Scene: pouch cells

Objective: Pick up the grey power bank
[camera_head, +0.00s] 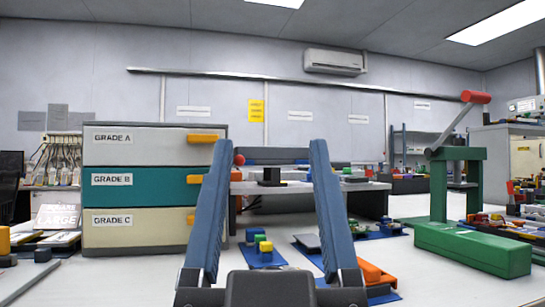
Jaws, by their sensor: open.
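My gripper (271,146) fills the middle of the head view, with two long blue fingers spread wide apart and nothing held between them. A flat grey block (307,241) lies on a blue mat on the white bench, low in the picture between the fingers and close to the right one. It may be the grey power bank, but it is too small to tell for sure. The right finger partly covers its mat. The gap between block and fingers cannot be judged from this single view.
A blue mat with green and yellow blocks (264,247) lies left of the grey block. An orange object (375,274) sits right of the gripper. A drawer cabinet (138,240) stands left, a green press (473,248) right. Bare white bench shows in front of the cabinet.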

